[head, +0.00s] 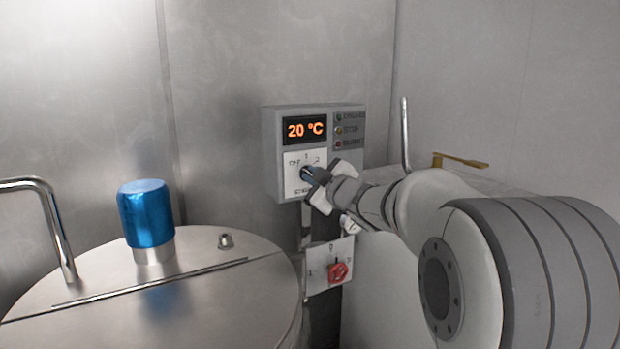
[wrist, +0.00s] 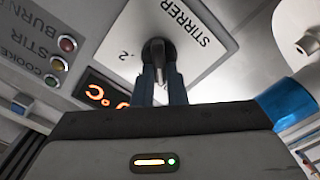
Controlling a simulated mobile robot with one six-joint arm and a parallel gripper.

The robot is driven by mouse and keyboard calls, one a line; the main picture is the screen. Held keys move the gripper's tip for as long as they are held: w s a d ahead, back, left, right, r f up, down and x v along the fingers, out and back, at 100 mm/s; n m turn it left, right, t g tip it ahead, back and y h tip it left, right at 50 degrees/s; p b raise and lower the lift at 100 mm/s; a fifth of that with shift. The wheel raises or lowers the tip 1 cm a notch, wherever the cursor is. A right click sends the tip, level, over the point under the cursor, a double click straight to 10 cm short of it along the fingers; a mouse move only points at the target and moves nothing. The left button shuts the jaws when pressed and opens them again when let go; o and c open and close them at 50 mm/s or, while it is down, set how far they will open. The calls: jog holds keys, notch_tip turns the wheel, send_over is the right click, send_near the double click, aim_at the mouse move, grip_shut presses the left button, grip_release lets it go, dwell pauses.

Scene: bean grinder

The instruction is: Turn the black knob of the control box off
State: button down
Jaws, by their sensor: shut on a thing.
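The grey control box (head: 270,150) is mounted on the metal wall in the head view, with an orange display (head: 305,129) reading 20 °C. Its black knob (wrist: 158,50) sits on a white plate marked STIRRER in the wrist view. My gripper (head: 309,174) reaches the box from the right, and its two dark fingers (wrist: 160,82) are shut on the black knob. In the head view my fingers mostly hide the knob, and I cannot tell exactly which mark it points to.
A red switch (head: 338,272) on a white plate is below the box. A metal vessel lid (head: 230,290) with a blue cap (head: 146,213) and a bent pipe (head: 50,215) fills the lower left. Indicator lamps (wrist: 67,44) are beside the display.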

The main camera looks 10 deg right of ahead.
jog(key=c, duration=1.5)
grip_release()
jog(key=shift+o, duration=0.2)
jog(key=shift+s, duration=0.1)
jog(key=v, duration=0.7)
jog(key=shift+s, duration=0.35)
